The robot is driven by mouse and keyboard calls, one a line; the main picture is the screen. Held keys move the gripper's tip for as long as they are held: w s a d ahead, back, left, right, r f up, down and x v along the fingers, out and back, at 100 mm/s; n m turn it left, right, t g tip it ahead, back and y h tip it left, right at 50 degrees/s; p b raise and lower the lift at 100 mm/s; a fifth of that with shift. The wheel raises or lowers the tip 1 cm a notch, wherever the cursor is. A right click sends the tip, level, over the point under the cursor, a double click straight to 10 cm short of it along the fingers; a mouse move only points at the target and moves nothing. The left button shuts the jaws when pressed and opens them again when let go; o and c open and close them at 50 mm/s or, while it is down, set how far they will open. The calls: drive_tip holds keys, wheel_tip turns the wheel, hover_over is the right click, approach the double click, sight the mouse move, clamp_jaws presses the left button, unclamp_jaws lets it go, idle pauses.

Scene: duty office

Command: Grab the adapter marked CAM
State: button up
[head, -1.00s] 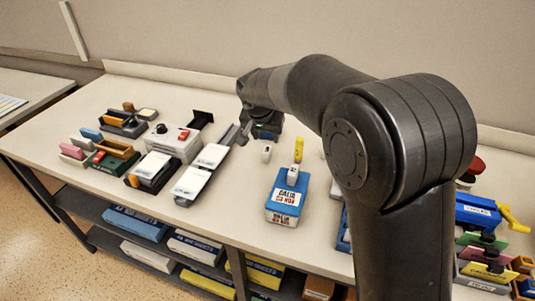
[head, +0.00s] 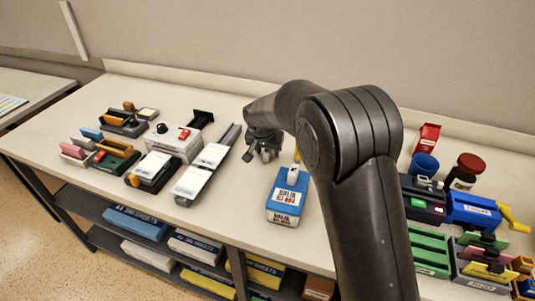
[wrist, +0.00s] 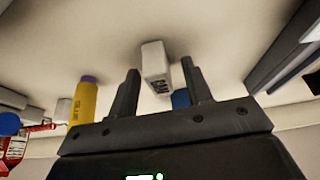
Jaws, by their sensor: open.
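My gripper (head: 264,152) is open and hangs low over the middle of the table. In the wrist view, a small white block (wrist: 154,64) shows in the gap between the two fingers of my gripper (wrist: 160,82), with space on both sides. It looks like an adapter; dark marks are on its near end, but I cannot read them. I cannot tell how deep it sits between the fingers. In the head view my gripper hides it. Another small white piece (head: 292,175) stands on the blue box (head: 285,200); no CAM mark is readable on it.
A yellow glue stick (wrist: 83,102) with a purple cap stands left of the fingers in the wrist view. A blue cup (head: 424,166) and a dark red-lidded jar (head: 464,172) stand at right.

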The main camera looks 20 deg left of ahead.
drive_tip(key=shift+c, duration=0.4)
clamp_jaws()
